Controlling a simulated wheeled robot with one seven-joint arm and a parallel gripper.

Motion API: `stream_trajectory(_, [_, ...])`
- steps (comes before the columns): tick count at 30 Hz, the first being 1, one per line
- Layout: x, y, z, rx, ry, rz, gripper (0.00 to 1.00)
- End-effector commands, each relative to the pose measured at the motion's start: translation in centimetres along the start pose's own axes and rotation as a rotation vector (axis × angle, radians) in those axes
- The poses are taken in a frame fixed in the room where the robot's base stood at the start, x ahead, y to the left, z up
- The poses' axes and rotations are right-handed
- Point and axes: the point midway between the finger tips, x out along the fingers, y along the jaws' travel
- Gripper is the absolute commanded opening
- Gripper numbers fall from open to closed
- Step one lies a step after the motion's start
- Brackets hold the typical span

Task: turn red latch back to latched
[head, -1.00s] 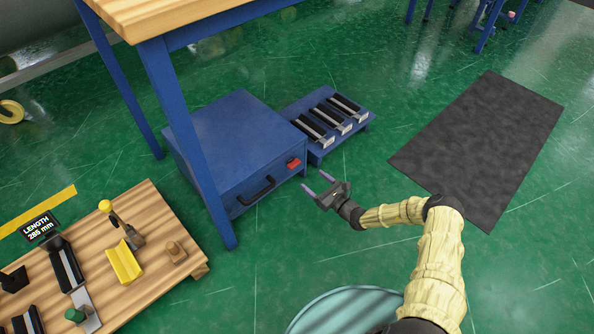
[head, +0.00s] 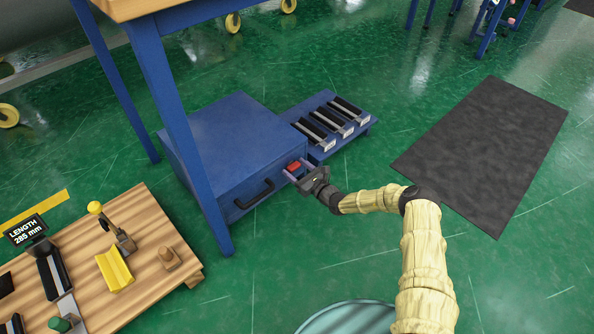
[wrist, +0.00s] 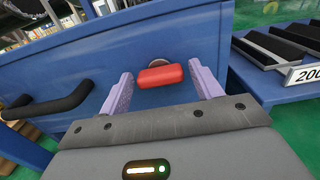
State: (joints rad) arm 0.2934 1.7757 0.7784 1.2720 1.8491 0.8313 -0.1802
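The red latch (head: 294,166) sits on the front face of the blue cabinet (head: 240,133), near its right end. In the wrist view the red latch (wrist: 160,76) lies level, with its long side across the picture, over a round brown mount. My gripper (head: 293,176) is at the cabinet front, close to the latch. In the wrist view my gripper (wrist: 162,90) is open, with one pale purple finger on each side of the latch. A gap shows between each finger and the latch. Whether the fingertips reach past it is hard to tell.
A black handle (head: 254,194) is on the cabinet front, left of the latch. A low blue rack (head: 365,127) with several black rolls stands right of the cabinet. A blue table leg (head: 190,150) rises in front of the cabinet's left side. Green floor is free towards the dark mat (head: 480,150).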

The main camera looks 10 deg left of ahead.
Motion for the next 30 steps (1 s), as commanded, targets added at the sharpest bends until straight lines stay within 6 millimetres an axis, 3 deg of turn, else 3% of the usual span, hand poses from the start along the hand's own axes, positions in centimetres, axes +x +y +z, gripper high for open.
stream_trajectory(1, [-0.02,0.01,-0.02,0.0,0.0,0.0,0.54])
stream_trajectory(5, [-0.03,0.02,-0.04,0.0,0.0,0.0,0.29])
stream_trajectory(6, [-0.03,0.02,-0.05,0.0,0.0,0.0,0.27])
stream_trajectory(20, [-0.08,0.05,-0.11,0.079,0.003,-0.001,0.27])
stream_trajectory(30, [-0.12,0.02,-0.13,0.314,0.003,-0.003,0.27])
